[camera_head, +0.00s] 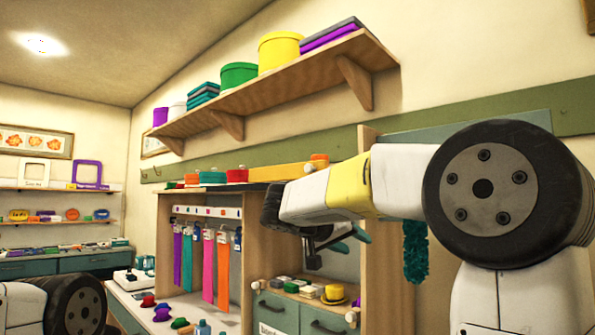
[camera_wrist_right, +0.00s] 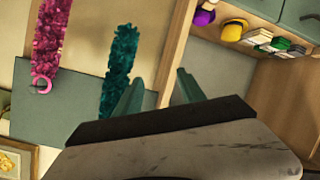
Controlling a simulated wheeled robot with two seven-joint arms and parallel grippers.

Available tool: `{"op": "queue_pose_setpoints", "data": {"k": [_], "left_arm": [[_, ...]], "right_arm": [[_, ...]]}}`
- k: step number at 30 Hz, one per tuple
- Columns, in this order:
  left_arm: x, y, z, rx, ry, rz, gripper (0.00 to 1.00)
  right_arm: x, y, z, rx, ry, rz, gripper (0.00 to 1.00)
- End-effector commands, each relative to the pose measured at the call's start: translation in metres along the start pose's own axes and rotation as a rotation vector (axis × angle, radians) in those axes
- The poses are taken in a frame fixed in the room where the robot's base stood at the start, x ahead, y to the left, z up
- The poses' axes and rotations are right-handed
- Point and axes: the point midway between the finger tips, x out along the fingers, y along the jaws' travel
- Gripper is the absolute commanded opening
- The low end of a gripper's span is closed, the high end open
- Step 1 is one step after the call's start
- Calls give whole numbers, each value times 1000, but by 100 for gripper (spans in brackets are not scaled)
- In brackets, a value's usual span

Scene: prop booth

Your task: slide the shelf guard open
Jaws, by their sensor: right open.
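My right gripper (camera_head: 352,240) reaches in front of the wooden cabinet (camera_head: 249,240) in the head view, above its right shelf. In the right wrist view the same gripper (camera_wrist_right: 158,88) is open, with its two teal fingers apart and nothing seen between them but the cabinet's wooden side panel (camera_wrist_right: 178,45) beyond. I cannot clearly make out a shelf guard in either view; the wrist and forearm cover part of the cabinet's right side. Whether the fingers touch anything cannot be told. My left gripper is not in view; only part of my left arm shows at the lower left.
A yellow hat (camera_head: 334,294) and small items stand on the shelf above the drawers (camera_head: 278,312). Coloured strips (camera_head: 208,266) hang in the left bay. A teal boa (camera_wrist_right: 121,65) and a pink boa (camera_wrist_right: 50,35) hang beside the cabinet. A wooden wall shelf (camera_head: 285,84) runs above.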

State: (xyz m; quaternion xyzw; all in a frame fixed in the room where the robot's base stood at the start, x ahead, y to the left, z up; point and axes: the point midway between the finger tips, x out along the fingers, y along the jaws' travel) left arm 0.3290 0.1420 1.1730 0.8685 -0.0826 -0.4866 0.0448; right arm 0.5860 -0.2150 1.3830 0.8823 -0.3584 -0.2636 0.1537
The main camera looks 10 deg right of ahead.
Motion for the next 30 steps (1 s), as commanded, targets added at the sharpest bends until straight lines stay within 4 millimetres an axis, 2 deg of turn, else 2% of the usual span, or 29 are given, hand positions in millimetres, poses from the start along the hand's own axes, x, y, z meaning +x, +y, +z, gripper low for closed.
{"op": "queue_pose_setpoints", "data": {"k": [1, 3, 6, 9, 12, 15, 30], "left_arm": [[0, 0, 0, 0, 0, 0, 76], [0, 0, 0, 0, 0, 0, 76], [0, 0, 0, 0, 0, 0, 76], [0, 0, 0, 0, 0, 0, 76], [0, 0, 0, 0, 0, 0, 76], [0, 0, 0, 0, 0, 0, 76], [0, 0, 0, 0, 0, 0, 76]], "right_arm": [[-9, -18, -38, 53, 108, 55, 47], [-27, -32, -84, 153, 263, 121, 47], [-60, -52, -135, 292, 467, 171, 47], [-90, -66, -165, 401, 619, 189, 47], [-109, -73, -180, 467, 707, 191, 47], [-113, -74, -188, 492, 741, 191, 47], [-63, -51, -228, 491, 739, 191, 47]]}}
